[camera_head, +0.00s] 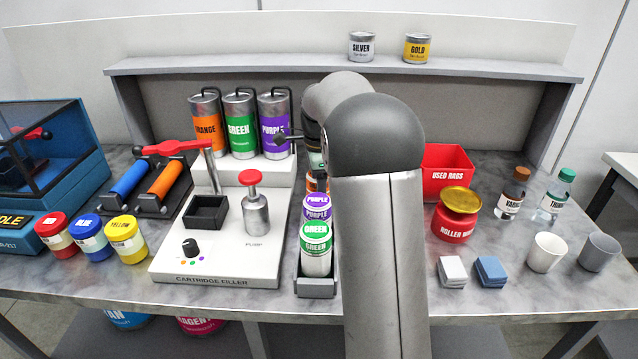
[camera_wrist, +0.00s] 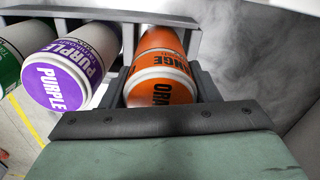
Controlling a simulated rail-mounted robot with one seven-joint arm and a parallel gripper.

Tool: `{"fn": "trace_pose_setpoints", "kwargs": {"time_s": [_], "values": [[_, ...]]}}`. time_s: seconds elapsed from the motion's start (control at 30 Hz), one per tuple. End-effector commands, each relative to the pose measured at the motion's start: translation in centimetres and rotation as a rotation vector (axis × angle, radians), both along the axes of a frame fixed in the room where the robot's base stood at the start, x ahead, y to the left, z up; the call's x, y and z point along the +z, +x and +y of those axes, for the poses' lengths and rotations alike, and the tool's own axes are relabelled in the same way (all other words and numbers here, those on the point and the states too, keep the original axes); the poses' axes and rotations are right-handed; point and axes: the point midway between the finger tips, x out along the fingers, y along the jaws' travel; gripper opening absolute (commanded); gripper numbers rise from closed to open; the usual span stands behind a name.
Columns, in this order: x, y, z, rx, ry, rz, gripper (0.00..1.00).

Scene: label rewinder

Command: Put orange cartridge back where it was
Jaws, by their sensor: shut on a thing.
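The orange cartridge (camera_wrist: 160,85) has an orange label and a pale rim. My gripper (camera_wrist: 160,62) is shut on it, one finger on each side. In the head view only a sliver of the orange cartridge (camera_head: 314,184) shows behind the purple cartridge (camera_head: 317,208); my arm hides the rest. The grey cartridge rack (camera_head: 316,289) holds the green cartridge (camera_head: 316,250) at the front and the purple one behind it. The purple cartridge (camera_wrist: 66,78) is beside the orange one in the wrist view. The orange cartridge is at the rack's far end; I cannot tell whether its base touches the rack.
The cartridge filler (camera_head: 215,265) stands left of the rack, with orange, green and purple tanks (camera_head: 240,125) behind it. The red used rags bin (camera_head: 447,172) and a roller tin (camera_head: 456,215) are right of my arm. The counter's front right is partly clear.

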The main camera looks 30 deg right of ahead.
Motion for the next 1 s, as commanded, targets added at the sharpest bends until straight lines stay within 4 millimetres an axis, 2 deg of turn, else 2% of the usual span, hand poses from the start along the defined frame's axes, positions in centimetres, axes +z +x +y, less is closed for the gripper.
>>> {"fn": "trace_pose_setpoints", "kwargs": {"time_s": [0.3,0.33,0.4,0.43,0.77,0.87,1.0], "values": [[-0.4,0.0,0.0,0.0,-0.001,-0.002,0.11],[-0.4,0.0,0.0,0.0,-0.001,-0.002,0.58],[-0.4,0.0,0.0,0.0,-0.001,-0.002,0.77],[-0.4,0.0,0.0,0.0,-0.001,-0.002,0.8],[-0.2,0.0,0.0,0.0,0.0,0.001,0.8],[0.9,0.1,0.0,0.0,-0.001,-0.003,0.8],[3.7,0.1,0.0,0.001,-0.001,-0.005,0.8]]}}
